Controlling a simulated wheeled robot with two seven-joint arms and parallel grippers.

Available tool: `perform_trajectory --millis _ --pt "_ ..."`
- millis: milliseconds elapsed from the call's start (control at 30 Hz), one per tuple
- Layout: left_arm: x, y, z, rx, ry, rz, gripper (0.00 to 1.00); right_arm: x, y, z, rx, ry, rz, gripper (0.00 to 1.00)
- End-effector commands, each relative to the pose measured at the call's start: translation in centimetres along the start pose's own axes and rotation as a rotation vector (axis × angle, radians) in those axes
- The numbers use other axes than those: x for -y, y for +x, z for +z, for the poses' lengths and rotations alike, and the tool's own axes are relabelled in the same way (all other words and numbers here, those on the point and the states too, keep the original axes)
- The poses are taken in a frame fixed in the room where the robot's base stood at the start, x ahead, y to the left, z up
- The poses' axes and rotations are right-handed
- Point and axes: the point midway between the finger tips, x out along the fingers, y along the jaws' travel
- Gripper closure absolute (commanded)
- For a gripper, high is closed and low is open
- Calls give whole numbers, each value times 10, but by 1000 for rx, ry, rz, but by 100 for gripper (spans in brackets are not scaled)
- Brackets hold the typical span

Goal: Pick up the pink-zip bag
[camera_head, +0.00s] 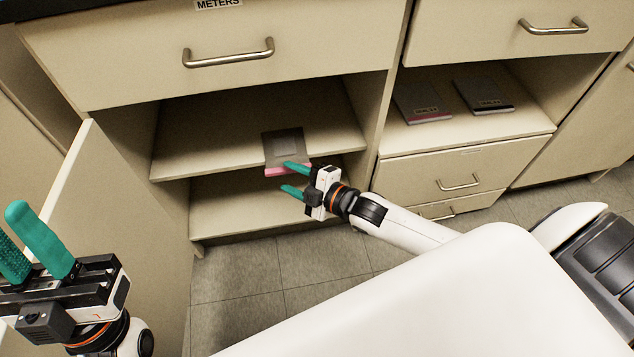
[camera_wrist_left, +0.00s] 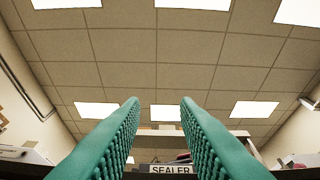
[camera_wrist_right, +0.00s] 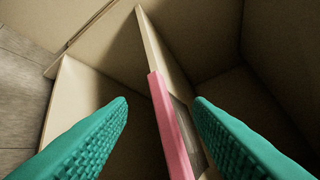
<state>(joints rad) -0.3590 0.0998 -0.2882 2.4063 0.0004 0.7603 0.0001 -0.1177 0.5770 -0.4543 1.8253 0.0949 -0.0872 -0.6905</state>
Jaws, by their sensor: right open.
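The pink-zip bag (camera_head: 283,143) is a flat grey pouch with a pink front edge, lying on the upper shelf of the left cabinet. Its pink edge sticks out at the shelf's front. My right gripper (camera_head: 284,176) is open at that edge, one finger above and one below. In the right wrist view, the bag's pink strip (camera_wrist_right: 170,125) and the shelf edge lie between the spread fingers (camera_wrist_right: 160,103), with no clear contact. My left gripper (camera_head: 10,222) is open and empty at the left, pointing up; its wrist view shows the fingers (camera_wrist_left: 160,103) apart against the ceiling.
An open cabinet door (camera_head: 75,200) stands at the left, near my left gripper. A drawer (camera_head: 225,50) labelled METERS is above the shelf. Another pink-edged pouch (camera_head: 420,103) and a darker pouch (camera_head: 483,95) lie in the right compartment. The lower shelf (camera_head: 235,215) looks empty.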

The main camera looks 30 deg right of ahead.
Motion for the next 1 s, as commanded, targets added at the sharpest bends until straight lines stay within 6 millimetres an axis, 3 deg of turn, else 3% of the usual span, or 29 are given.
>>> perform_trajectory --millis 233,500,733,1000 --pt "-5 1 -45 -295 16 7 72 2 -33 1 -1 0 1 54" --pt "-12 -17 -88 -600 32 18 72 1 -68 1 -1 1 2 54" --pt "-15 -33 -106 -759 39 25 72 0 -86 0 -1 2 1 54" --pt "-16 -38 -111 -798 40 27 72 0 -90 0 1 1 0 54"
